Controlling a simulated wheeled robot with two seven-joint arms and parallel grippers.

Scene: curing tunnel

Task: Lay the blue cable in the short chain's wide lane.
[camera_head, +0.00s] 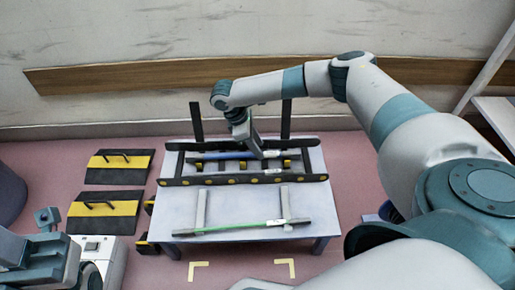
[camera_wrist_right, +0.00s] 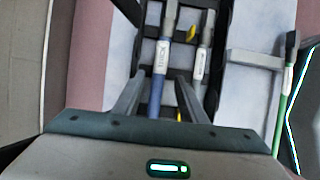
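The chain (camera_head: 175,182) has black side rails with yellow dots and lies across the middle of the table. The blue cable (camera_head: 207,156) lies lengthwise between its rails; in the right wrist view the blue cable (camera_wrist_right: 157,85) carries a white label. A grey cable (camera_wrist_right: 199,65), also labelled, runs beside it. My right gripper (camera_head: 259,156) is over the right part of the chain. In the wrist view its fingers (camera_wrist_right: 160,88) are apart, one on each side of the blue cable, and I see no contact.
A green cable (camera_head: 240,228) rests across two pale supports (camera_head: 201,207) at the table's front; the table (camera_head: 185,212) is clear around it. Two dark posts (camera_head: 196,121) stand behind the chain. Yellow-and-black plates (camera_head: 117,177) lie on the floor to the left.

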